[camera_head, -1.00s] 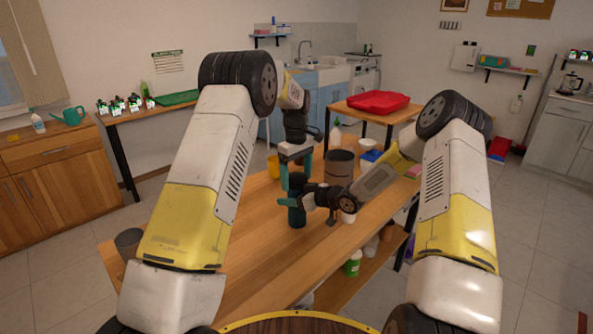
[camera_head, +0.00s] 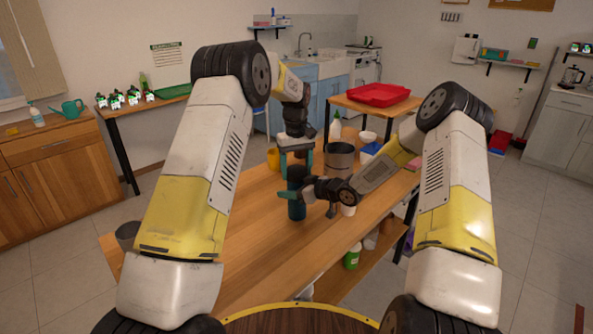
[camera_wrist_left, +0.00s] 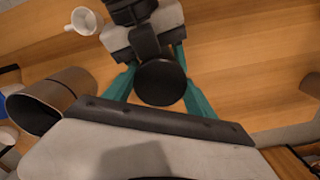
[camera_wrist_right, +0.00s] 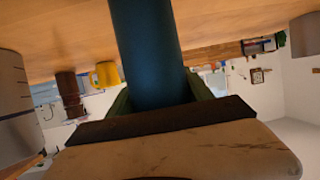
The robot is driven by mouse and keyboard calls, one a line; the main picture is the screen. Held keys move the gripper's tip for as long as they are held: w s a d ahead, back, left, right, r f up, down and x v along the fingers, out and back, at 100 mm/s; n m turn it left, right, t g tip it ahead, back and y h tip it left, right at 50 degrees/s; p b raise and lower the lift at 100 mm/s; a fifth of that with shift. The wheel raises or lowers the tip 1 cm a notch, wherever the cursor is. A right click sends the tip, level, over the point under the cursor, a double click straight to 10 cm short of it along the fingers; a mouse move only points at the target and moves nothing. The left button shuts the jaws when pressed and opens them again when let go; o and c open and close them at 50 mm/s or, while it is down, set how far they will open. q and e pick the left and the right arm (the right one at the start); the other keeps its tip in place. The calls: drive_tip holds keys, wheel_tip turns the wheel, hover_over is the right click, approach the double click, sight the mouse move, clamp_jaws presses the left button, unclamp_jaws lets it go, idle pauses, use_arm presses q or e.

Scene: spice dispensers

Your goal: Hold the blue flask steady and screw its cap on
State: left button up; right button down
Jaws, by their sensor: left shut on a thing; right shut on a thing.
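The blue flask (camera_head: 297,209) stands upright over the wooden table in the head view. My right gripper (camera_head: 295,194) is shut around its body from the side. The flask's blue body (camera_wrist_right: 150,45) fills the gap between the fingers in the right wrist view. The dark cap (camera_wrist_left: 161,82) is round and sits between the teal fingers of my left gripper (camera_wrist_left: 160,92) in the left wrist view. My left gripper (camera_head: 297,163) points down from above and is shut on the cap, in line with the flask. The seam between cap and flask is hidden, so I cannot tell how tightly they meet.
A grey-brown canister (camera_head: 340,159) stands behind the grippers, with a yellow mug (camera_head: 273,159) left of it. A white cup (camera_head: 348,210) is close to my right gripper. A grey cup (camera_head: 127,235) is at the table's left end. The front table area is clear.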

use_arm(q)
drive_tip(key=shift+m, duration=0.7)
drive_tip(key=o, duration=1.5)
drive_tip(key=shift+o, duration=0.2)
drive_tip(key=shift+r, duration=2.3)
